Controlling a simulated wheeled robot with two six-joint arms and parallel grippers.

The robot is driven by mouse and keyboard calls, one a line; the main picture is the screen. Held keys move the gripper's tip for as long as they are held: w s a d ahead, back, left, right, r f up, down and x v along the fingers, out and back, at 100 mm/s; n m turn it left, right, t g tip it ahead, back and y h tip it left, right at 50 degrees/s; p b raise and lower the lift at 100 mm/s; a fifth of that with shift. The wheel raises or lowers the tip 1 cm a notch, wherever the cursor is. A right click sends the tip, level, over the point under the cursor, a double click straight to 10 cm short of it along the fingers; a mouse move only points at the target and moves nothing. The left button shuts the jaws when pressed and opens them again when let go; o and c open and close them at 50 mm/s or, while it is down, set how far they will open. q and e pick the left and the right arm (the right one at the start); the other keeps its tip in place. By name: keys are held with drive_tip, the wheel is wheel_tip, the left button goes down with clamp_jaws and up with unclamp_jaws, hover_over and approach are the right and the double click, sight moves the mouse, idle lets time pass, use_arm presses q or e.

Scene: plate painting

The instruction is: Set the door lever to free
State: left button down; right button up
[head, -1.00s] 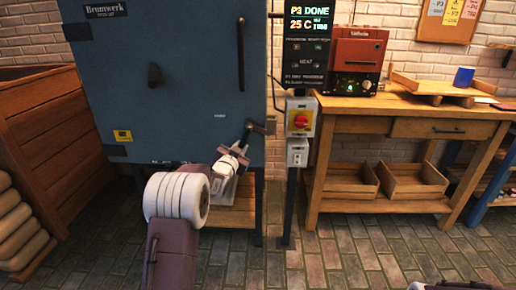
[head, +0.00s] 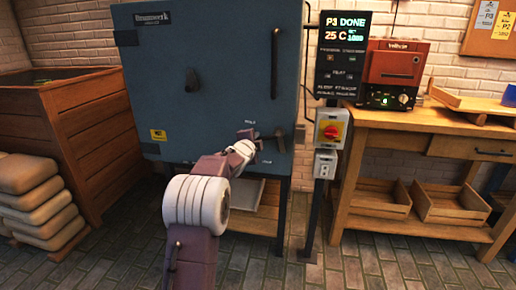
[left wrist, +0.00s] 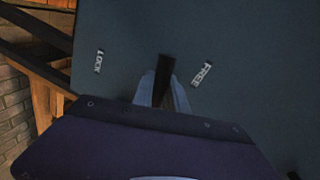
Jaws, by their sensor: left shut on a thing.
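The door lever (head: 281,138) is a dark handle low on the right side of the blue-grey kiln door (head: 215,75). Part of the lever is hidden between the fingers. My right gripper is out of view.
A red emergency switch box (head: 331,130) and a display panel (head: 343,52) reading "P3 DONE, 25 C" stand right of the kiln. A wooden workbench (head: 400,131) carries a red device (head: 391,74). A wooden crate (head: 75,130) and stacked sacks (head: 35,190) are at left.

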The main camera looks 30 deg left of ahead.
use_arm(q)
drive_tip(key=shift+a+r+m+y+b, duration=0.1)
drive_tip(key=shift+r+m+y+b, duration=0.4)
drive_tip(key=shift+r+m, duration=0.55)
drive_tip(key=c, duration=1.3)
unclamp_jaws()
drive_tip(key=shift+c, duration=0.2)
drive_tip(key=shift+s+b, duration=0.25)
drive_tip(key=shift+b, duration=0.05)
drive_tip(key=b+v, duration=0.1)
drive_tip(key=v, duration=0.7)
drive_tip(key=shift+s+r, duration=0.2)
drive_tip(key=shift+s, duration=0.05)
